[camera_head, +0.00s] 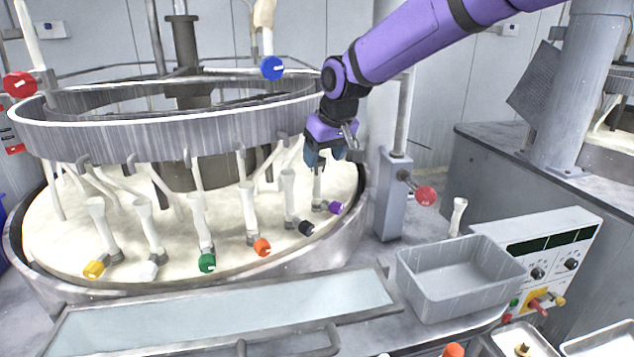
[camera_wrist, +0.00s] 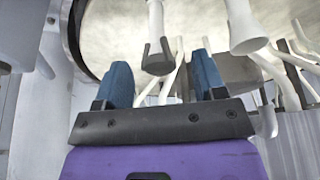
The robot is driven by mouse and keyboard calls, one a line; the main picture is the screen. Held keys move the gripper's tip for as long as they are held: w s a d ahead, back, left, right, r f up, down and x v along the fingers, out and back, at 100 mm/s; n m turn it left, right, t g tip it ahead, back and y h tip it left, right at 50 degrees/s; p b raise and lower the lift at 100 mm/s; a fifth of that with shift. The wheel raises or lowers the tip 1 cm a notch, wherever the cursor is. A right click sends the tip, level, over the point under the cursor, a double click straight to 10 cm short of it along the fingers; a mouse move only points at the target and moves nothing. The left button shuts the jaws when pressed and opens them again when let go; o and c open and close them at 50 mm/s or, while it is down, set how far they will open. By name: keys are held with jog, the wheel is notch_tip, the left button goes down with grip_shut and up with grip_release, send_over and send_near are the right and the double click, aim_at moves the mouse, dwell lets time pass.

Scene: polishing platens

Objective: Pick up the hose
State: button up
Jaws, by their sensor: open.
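Several white hoses with flared ends hang around the round platen, each beside a coloured knob; which one the task means cannot be told. My gripper (camera_head: 325,157) points down at the platen's right side, above the hose (camera_head: 317,186) by the purple knob (camera_head: 335,208). Its two blue fingers are apart with nothing held between them. In the wrist view, my gripper (camera_wrist: 162,72) faces a white hose (camera_wrist: 155,18) in a grey clip (camera_wrist: 157,60), which lines up with the gap between the fingers. Another white hose (camera_wrist: 243,28) is to the right.
A large metal ring (camera_head: 150,135) stands above the cream platen (camera_head: 150,225), left of my gripper. A grey post (camera_head: 392,200) with a red knob (camera_head: 426,196) stands to the right. A grey bin (camera_head: 460,285) and control panel (camera_head: 545,255) are at the front right.

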aim_at(321, 166)
jog(key=shift+x, duration=3.4)
jog(key=shift+w+d, duration=0.15)
jog(key=c, duration=1)
jog(key=shift+c, duration=0.2)
jog(key=shift+r, duration=0.1)
